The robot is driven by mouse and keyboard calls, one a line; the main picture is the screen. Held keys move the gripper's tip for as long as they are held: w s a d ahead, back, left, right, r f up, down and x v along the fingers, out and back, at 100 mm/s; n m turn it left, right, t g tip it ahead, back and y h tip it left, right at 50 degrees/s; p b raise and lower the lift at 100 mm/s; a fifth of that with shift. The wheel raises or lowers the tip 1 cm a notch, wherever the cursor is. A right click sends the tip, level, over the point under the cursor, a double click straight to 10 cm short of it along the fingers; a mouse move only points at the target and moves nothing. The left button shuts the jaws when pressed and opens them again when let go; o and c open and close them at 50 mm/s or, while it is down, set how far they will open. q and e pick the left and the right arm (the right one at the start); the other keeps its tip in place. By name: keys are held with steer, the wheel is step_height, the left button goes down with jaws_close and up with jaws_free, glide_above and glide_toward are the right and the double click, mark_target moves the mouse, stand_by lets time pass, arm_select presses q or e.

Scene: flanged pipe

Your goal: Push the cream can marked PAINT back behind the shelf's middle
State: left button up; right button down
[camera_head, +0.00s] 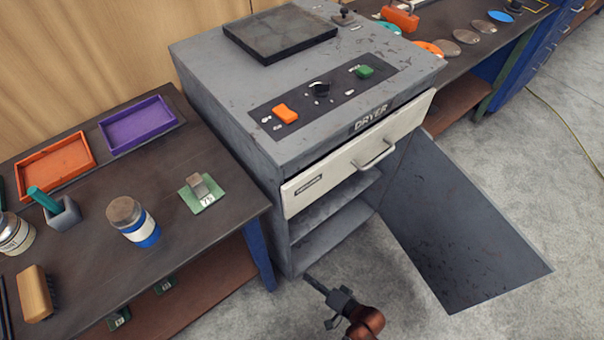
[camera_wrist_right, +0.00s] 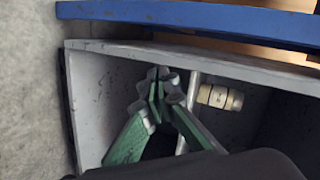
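The cream can (camera_wrist_right: 220,97) shows in the right wrist view inside the dryer's open lower compartment. It stands on the shelf (camera_wrist_right: 190,112), whose pale edge crosses that turned picture from top to bottom. Its marking is too small to read. In the head view the can is hidden, and the shelf (camera_head: 340,200) shows below the drawer. My right gripper (camera_wrist_right: 161,88) has its green-sided fingertips together with nothing between them. It appears left of the shelf edge and apart from the can. In the head view it (camera_head: 316,284) is low in front of the dryer. My left gripper is out of view.
The dryer's lower door (camera_head: 455,225) hangs open to the right. The drawer front with its handle (camera_head: 375,155) is above the opening. A workbench with a blue leg (camera_head: 258,255) stands close on the left. Floor in front is clear.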

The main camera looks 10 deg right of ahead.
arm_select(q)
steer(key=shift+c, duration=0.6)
arm_select(e)
steer(key=s+d+f+n+g+h, duration=0.1)
steer(key=s+d+n+g+h, duration=0.15)
steer(key=s, duration=0.55)
steer(key=s+d+f+n+g+h, duration=0.1)
steer(key=s+d+n+g, duration=0.2)
steer(key=s, duration=0.5)
steer(key=s+d+r+n+g+h, duration=0.1)
steer(key=s+d+r+g+h, duration=0.1)
steer(key=s+d, duration=0.4)
steer(key=s+d+r+n+g+h, duration=0.1)
steer(key=s+d+r+g, duration=0.2)
steer(key=s+d, duration=0.4)
steer(key=s, duration=0.7)
steer(key=shift+s+h, duration=0.35)
steer(key=shift+s, duration=0.05)
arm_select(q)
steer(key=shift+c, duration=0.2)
arm_select(e)
steer(key=shift+g, duration=0.25)
